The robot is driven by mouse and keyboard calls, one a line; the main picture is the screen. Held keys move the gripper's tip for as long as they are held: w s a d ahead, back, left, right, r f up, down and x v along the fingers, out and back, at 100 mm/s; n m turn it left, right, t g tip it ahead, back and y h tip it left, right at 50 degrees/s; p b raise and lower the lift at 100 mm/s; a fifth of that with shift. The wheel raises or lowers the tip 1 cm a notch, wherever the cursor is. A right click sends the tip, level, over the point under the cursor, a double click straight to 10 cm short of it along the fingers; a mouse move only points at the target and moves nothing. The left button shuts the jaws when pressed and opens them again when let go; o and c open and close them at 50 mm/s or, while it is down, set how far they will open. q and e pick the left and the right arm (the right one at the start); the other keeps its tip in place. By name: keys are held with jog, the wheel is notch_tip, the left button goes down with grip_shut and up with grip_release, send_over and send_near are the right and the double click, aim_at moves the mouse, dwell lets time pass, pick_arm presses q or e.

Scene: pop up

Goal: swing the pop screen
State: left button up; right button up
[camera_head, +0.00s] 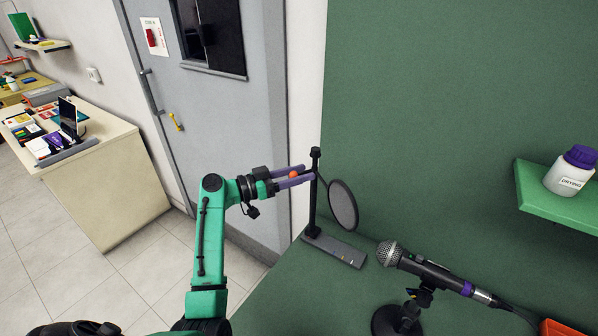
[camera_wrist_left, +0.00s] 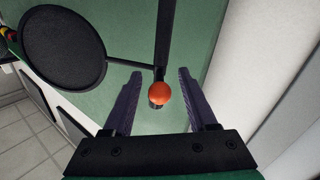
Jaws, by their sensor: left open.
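The pop screen (camera_head: 343,205) is a round, dark mesh disc on a thin arm beside a black upright post (camera_head: 313,200) with a flat grey base. It also shows in the left wrist view (camera_wrist_left: 64,48), at the upper left. An orange ball (camera_wrist_left: 162,93) shows near where the thin arm meets the post; it also shows in the head view (camera_head: 293,174). My left gripper (camera_head: 308,173) is open, its purple fingers pointing at the post. In the left wrist view the ball appears between the two fingers, with gaps on both sides. My right gripper is not in view.
A microphone (camera_head: 435,272) on a round black stand is right of the screen's base. A green shelf (camera_head: 560,212) with a white bottle (camera_head: 570,172) is at the right. A grey door (camera_head: 190,110) is behind my left arm.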

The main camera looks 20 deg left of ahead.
pick_arm(q)
grip_shut()
dwell(1.3)
